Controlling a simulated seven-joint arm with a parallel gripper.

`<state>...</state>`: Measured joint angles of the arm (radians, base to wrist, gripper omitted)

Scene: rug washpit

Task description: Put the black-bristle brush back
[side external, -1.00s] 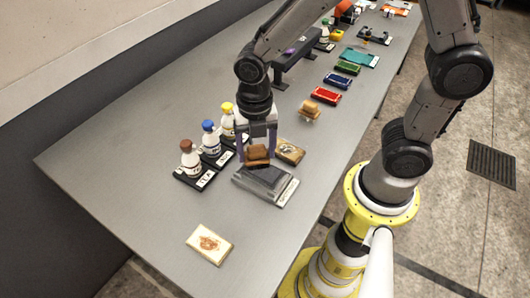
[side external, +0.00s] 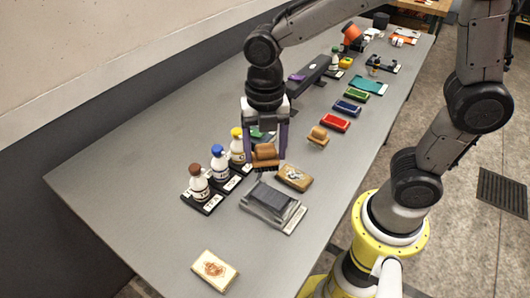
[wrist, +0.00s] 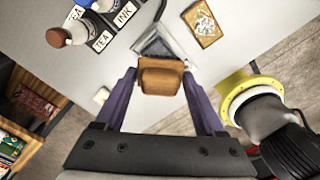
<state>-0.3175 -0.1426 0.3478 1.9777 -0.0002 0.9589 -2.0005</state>
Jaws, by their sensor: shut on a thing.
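The black-bristle brush (side external: 265,153) has a brown wooden body, with dark bristles pointing down. My gripper (side external: 265,158) is shut on its body and holds it above the table. In the side view it appears just behind the grey block-like stand (side external: 270,203), apart from it, in front of the yellow-capped bottle. In the wrist view the brush (wrist: 160,80) sits between my purple fingers, with the stand (wrist: 153,45) partly hidden beyond it. A second brush (side external: 318,137) with pale bristles stands on the table to the right.
Bottles with brown (side external: 198,182), blue (side external: 219,163) and yellow caps stand on labelled black bases at left. Coloured pads (side external: 335,123) line the right side. The left table is clear.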

